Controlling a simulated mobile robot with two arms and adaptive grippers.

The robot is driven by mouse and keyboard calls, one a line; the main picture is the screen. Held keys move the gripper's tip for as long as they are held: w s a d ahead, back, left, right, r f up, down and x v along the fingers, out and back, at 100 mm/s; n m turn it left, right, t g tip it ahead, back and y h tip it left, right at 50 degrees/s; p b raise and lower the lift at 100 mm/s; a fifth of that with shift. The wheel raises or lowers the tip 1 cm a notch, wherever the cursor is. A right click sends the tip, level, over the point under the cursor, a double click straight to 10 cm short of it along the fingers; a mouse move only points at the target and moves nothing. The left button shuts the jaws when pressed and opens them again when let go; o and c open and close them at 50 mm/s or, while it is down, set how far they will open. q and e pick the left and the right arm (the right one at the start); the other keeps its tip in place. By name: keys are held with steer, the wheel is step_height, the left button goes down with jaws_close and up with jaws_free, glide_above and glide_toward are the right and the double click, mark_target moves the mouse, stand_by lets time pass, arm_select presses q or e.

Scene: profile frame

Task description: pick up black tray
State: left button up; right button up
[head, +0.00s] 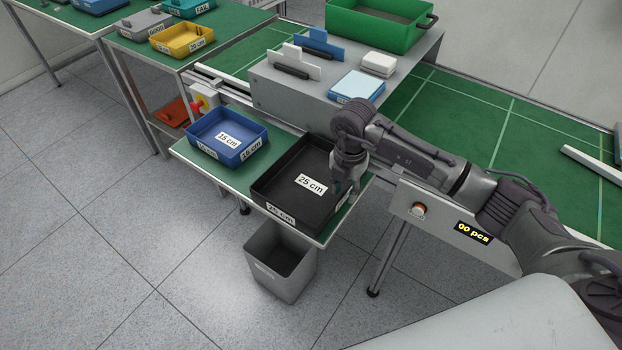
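The black tray (283,192) sits on a small green-topped side table near the middle of the head view. It carries labels reading 25 cm on its floor and front wall. My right gripper (347,184) points down at the tray's right wall, with its fingers at the rim. The fingers are small and dark, so I cannot tell whether they are closed on the wall. The gripper and wrist hide part of the tray's right and far side. My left gripper is not in view.
A blue tray (222,139) labelled 15 cm stands left of the black tray. A grey bin (283,272) stands on the floor below. A grey raised platform (285,84) holds a green crate (400,25) behind. A counter box (450,224) reading 00 pcs is at right.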

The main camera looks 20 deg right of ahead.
steer(key=shift+f, duration=1.1)
jaws_close()
